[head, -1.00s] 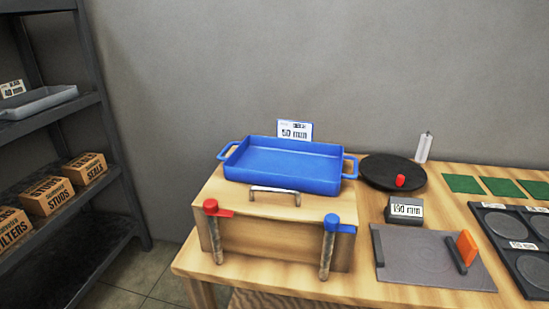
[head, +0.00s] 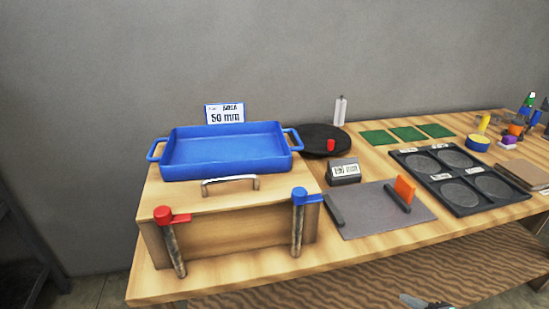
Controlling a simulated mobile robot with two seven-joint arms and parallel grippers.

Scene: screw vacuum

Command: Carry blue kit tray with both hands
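The blue kit tray (head: 225,150) sits on top of a wooden box (head: 235,240) at the left end of the table. It is upright and looks empty, with a loop handle at its left end and another at its right end. Nothing touches the handles. A small grey shape at the bottom edge, right of centre, may be part of my arm. Neither of my grippers can be made out in the head view.
Red (head: 172,217) and blue (head: 307,197) clamp-like tools are at the box front. Right are a black disc (head: 318,139), a grey plate (head: 370,212) and a black recessed tray (head: 470,205). A dark shelf (head: 25,245) stands left.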

